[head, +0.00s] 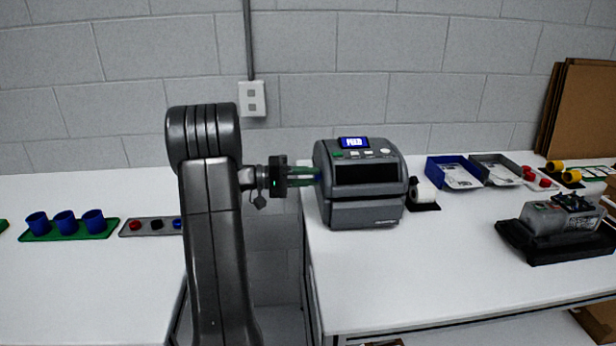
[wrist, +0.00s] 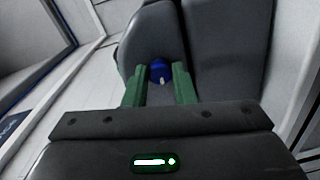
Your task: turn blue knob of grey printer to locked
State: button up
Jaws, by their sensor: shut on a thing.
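The grey printer (head: 365,185) stands on the white table, its lit blue screen (head: 354,142) on top. The blue knob (wrist: 160,70) is on the printer's side and shows between my fingertips in the wrist view, with a small white mark on its face. My gripper (head: 318,176) reaches the printer's left side from the left. Its green fingers (wrist: 160,84) are shut on the knob. In the head view the fingers and the printer's side hide most of the knob. I cannot read whether the mark stands at locked.
A label roll (head: 424,192) stands right of the printer, with a blue tray (head: 453,172) and a grey tray (head: 494,170) beyond. A device on a black base (head: 560,222) is at the right. Blue cups (head: 65,221) stand on a green tray at the left. The table front is clear.

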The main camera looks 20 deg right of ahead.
jog(key=shift+n, duration=0.3)
jog(key=o, duration=1)
jog(key=shift+a, duration=0.1)
jog(key=b+v, duration=0.1)
jog(key=v, duration=1.2)
jog(key=shift+a, duration=0.35)
jog(key=shift+d, duration=0.15)
jog(key=p+x, duration=0.1)
jog(key=x, duration=1.2)
jog(key=shift+d, duration=0.35)
